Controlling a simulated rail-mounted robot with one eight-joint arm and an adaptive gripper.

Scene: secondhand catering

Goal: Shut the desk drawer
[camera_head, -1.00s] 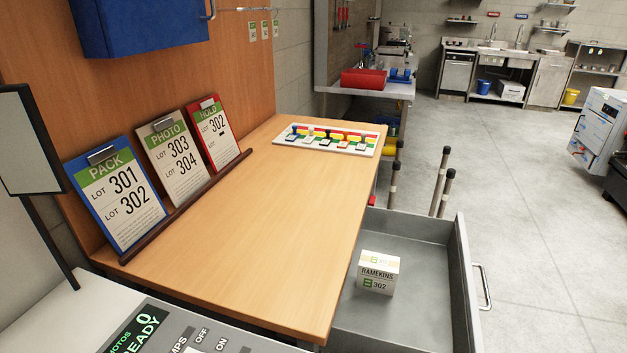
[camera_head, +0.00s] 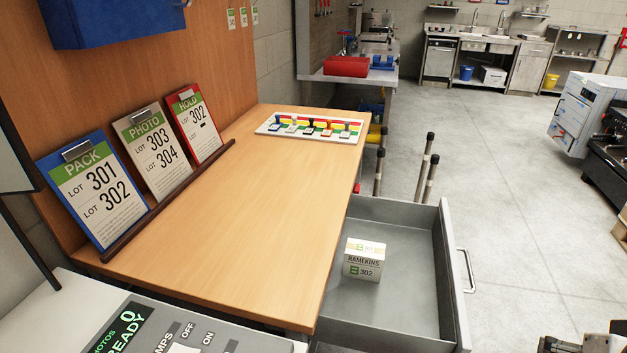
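The desk drawer (camera_head: 407,262) is grey metal and stands pulled out from the right side of the wooden-topped desk (camera_head: 235,215). Its bar handle (camera_head: 467,271) is on the outer right face. A small white box labelled RAMEKINS 302 (camera_head: 364,260) sits inside the drawer, near the desk side. Dark mechanical parts at the bottom right edge look like the top of my gripper (camera_head: 583,344). They are to the right of and below the handle, apart from the drawer. Most of them are cut off by the frame, so the fingers' opening cannot be judged.
Clipboards PACK (camera_head: 88,190), PHOTO (camera_head: 147,148) and HOLD (camera_head: 194,125) lean on the desk's back panel. A white tray of coloured stampers (camera_head: 311,130) sits at its far end. Upright black-topped posts (camera_head: 427,178) stand beyond the drawer. The floor right of the drawer is largely clear.

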